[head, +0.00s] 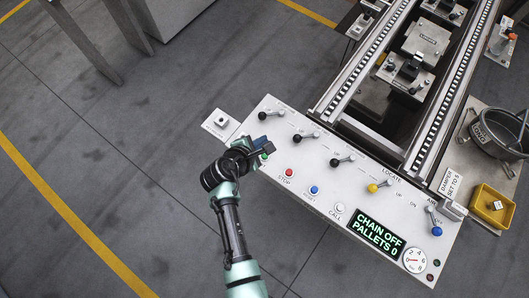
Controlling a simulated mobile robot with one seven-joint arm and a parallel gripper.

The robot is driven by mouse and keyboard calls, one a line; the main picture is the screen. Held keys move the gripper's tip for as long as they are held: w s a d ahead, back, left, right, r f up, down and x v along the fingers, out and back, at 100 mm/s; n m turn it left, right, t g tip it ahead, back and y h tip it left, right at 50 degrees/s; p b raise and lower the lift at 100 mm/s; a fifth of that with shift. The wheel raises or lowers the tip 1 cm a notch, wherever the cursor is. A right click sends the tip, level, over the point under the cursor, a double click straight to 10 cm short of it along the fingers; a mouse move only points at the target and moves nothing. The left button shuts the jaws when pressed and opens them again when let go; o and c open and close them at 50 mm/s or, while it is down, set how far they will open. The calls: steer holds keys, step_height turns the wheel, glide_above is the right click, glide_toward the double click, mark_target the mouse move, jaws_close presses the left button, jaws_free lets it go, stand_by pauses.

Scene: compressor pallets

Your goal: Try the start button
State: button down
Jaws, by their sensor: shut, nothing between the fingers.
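The white control panel (322,196) runs diagonally across the middle of the head view. My gripper (267,151) is shut and empty over the panel's left end. A bit of green, apparently the start button (264,157), shows at the fingertips and is mostly hidden by them. I cannot tell whether the fingers touch it. The red STOP button (289,172) and the blue button (314,190) sit to its right. The display (379,234) reads "CHAIN OFF PALLETS 0" in green letters.
Several levers stand along the panel, including a black-knobbed one (342,160) and a yellow-knobbed one (380,186). A round gauge (415,260) is at its right end. The chain conveyor (366,60) lies behind. A pot (498,135) and yellow tray (492,206) are at right. Open floor is left.

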steer(key=b, duration=0.8)
glide_above(262, 159)
steer(key=shift+f, duration=4.3)
steer(key=shift+f, duration=0.15)
steer(key=shift+f, duration=0.3)
steer(key=shift+f+b, duration=0.55)
steer(key=shift+b, duration=0.1)
steer(key=shift+r, duration=0.15)
steer(key=shift+r+p, duration=0.8)
steer(key=shift+p, duration=0.2)
step_height(262, 159, up, 5)
steer(key=p, duration=0.5)
